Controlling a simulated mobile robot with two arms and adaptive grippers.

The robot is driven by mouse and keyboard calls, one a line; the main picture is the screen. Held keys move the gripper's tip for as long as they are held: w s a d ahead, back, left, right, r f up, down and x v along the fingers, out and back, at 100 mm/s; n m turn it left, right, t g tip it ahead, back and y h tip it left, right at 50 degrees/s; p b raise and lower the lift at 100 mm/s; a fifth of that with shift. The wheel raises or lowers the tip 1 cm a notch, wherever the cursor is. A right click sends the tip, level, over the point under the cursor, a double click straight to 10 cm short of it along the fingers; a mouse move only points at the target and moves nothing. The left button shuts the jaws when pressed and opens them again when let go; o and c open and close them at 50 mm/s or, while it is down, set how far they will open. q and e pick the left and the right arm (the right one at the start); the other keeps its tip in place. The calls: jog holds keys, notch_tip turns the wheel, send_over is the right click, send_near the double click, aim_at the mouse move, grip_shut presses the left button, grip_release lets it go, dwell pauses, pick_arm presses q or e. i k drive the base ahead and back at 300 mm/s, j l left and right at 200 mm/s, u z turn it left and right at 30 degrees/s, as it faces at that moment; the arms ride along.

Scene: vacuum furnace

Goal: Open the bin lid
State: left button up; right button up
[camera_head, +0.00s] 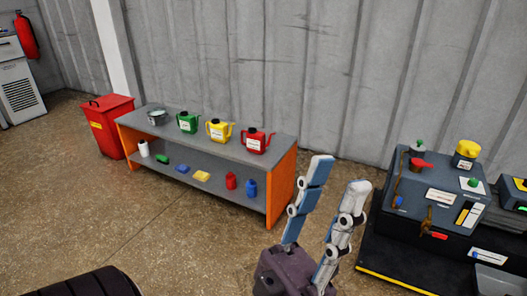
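The red bin (113,137) stands on the floor at the left of the head view, beside the left end of a shelf bench. Its red lid (106,103) looks shut, with a dark handle at its left edge. A yellow label is on the bin's front. My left gripper (340,173) is in the lower middle of the view, far to the right of the bin and apart from it. Its two long fingers point up and are spread, with nothing between them. My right gripper does not show.
The grey bench (230,145) with orange ends holds green, yellow and red cans on top and small items below. A dark machine (430,190) with tools stands at right. A fire extinguisher (26,36) hangs at far left. Open floor lies before the bin and bench.

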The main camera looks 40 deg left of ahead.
aim_at(101, 104)
jog(key=u, duration=1.55)
